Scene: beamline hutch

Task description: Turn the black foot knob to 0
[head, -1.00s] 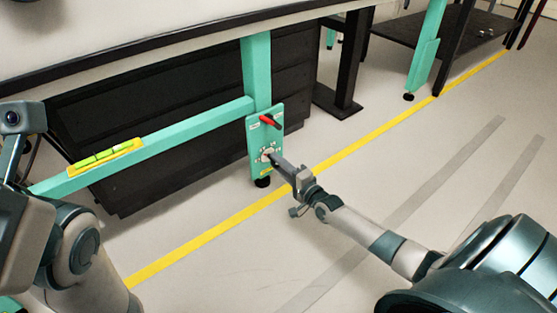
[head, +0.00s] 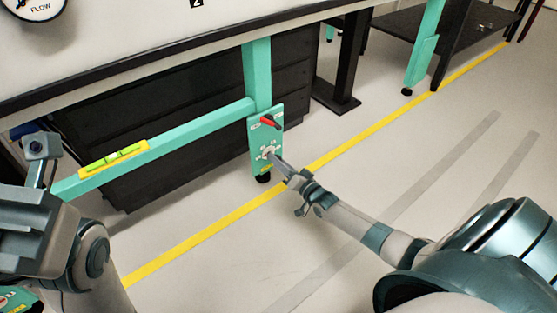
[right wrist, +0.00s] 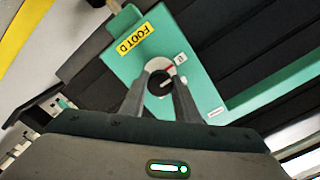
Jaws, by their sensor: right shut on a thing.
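The black foot knob (right wrist: 158,84) shows in the right wrist view on a round white dial with a red mark. Its panel (right wrist: 193,62) is green, with a yellow label reading FOOT D. My right gripper (right wrist: 163,80) has its fingers on both sides of the knob and is shut on it. In the head view the right gripper (head: 277,160) reaches the low panel (head: 257,139) on the green table leg, and its fingers largely hide the knob. The dial's numbers are too small to read. My left arm is at the left edge, its fingers out of view.
A red handle (head: 270,122) sits on the panel just above the dial. A yellow spirit level (head: 114,158) lies on the green crossbar. A black drawer cabinet (head: 190,150) stands behind the leg. The floor to the right is clear, crossed by a yellow line (head: 345,152).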

